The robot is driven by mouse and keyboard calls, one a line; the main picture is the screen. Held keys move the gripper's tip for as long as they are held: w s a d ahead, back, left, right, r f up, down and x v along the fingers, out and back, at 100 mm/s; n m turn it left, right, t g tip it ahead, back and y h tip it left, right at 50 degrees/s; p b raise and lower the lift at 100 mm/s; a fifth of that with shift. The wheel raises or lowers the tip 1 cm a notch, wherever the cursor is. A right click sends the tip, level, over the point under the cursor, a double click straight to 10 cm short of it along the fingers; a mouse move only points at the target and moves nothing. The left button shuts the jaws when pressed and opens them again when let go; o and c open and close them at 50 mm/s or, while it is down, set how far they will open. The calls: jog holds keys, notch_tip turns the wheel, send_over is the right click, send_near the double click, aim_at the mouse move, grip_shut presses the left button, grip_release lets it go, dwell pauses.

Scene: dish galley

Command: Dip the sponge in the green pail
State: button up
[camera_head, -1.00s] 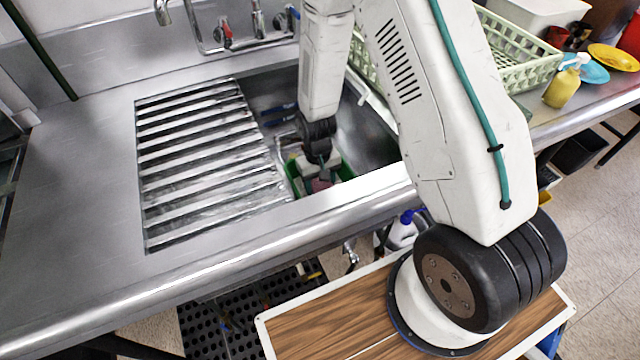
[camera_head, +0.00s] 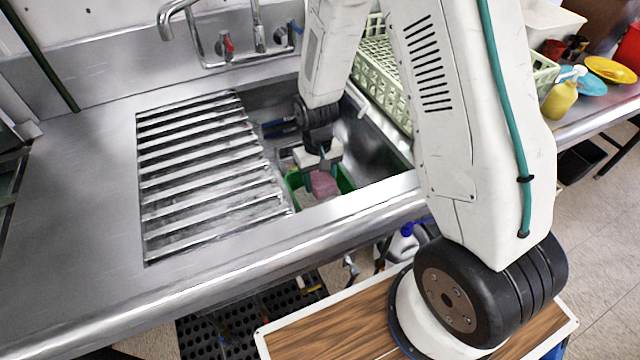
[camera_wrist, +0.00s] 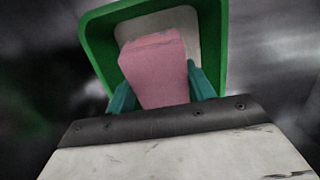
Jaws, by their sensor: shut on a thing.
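The pink sponge (camera_head: 323,184) is between the teal fingers of my gripper (camera_head: 319,172), which is shut on it. In the wrist view the sponge (camera_wrist: 154,68) sits between the two fingertips (camera_wrist: 161,90), in front of the pail's opening. The green pail (camera_head: 346,179) stands in the sink basin below my gripper. Its green wall (camera_wrist: 98,55) and pale grey inside show behind the sponge. The sponge appears at or just above the pail's mouth; its exact height and the pail's contents are unclear.
A ribbed drainboard (camera_head: 195,185) lies left of the sink (camera_head: 375,150). A tap (camera_head: 180,15) rises behind. A pale green crate (camera_head: 385,80) stands close right of the basin. A yellow bottle (camera_head: 560,98) and plates are farther right. The left counter is clear.

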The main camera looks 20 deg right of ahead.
jog(key=shift+r, duration=2.5)
